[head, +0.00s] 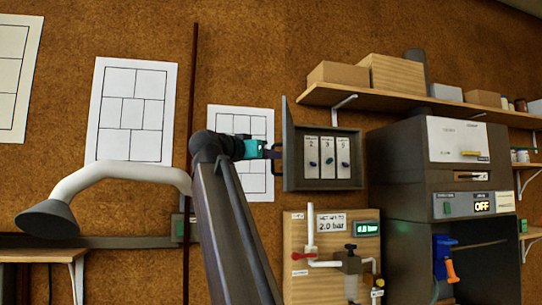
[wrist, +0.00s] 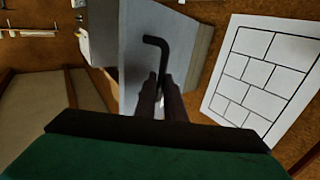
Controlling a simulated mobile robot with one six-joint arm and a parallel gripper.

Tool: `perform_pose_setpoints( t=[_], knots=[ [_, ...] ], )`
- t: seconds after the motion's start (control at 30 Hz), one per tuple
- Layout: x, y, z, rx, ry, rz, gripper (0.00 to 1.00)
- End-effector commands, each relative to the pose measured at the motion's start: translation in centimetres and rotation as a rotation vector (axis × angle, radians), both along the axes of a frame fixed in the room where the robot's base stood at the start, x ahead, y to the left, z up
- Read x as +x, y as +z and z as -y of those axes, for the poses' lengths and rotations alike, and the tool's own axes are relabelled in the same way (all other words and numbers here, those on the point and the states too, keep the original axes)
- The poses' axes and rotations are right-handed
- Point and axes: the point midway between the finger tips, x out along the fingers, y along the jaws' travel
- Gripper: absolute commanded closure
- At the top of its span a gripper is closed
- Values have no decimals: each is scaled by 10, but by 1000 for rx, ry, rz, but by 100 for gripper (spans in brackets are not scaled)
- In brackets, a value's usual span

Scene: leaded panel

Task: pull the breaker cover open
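The breaker box (head: 345,183) is a dark grey box on the wall in the head view, its inside showing several white breakers with dark switches. Its cover (head: 289,140) stands swung out at the left side, seen nearly edge-on. In the wrist view the grey cover (wrist: 190,35) fills the upper middle, with a dark bent handle (wrist: 152,41) on it. My gripper (head: 276,152) is at the cover's outer face. In the wrist view its two dark fingers (wrist: 162,88) are close together on either side of the handle's lower part. The fingers hide the handle's lower end.
A valve board (head: 299,262) with a gauge display hangs below the box. A dark cabinet (head: 395,170) stands close at the right, and a wooden shelf (head: 400,99) with boxes runs above. Paper panel drawings (head: 132,110) hang on the wall to the left.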

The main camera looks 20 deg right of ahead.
Motion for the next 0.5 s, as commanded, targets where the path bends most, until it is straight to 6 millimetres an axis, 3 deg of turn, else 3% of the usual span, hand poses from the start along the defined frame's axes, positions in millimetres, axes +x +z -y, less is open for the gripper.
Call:
perform_pose_setpoints(
  t=[0.03,0.1,0.5],
  knots=[
    [3,-10,-1,12,1,-14,84],
    [2,-9,-2,12,2,-13,72],
    [-1,-4,-4,8,2,-6,72]
  ],
)
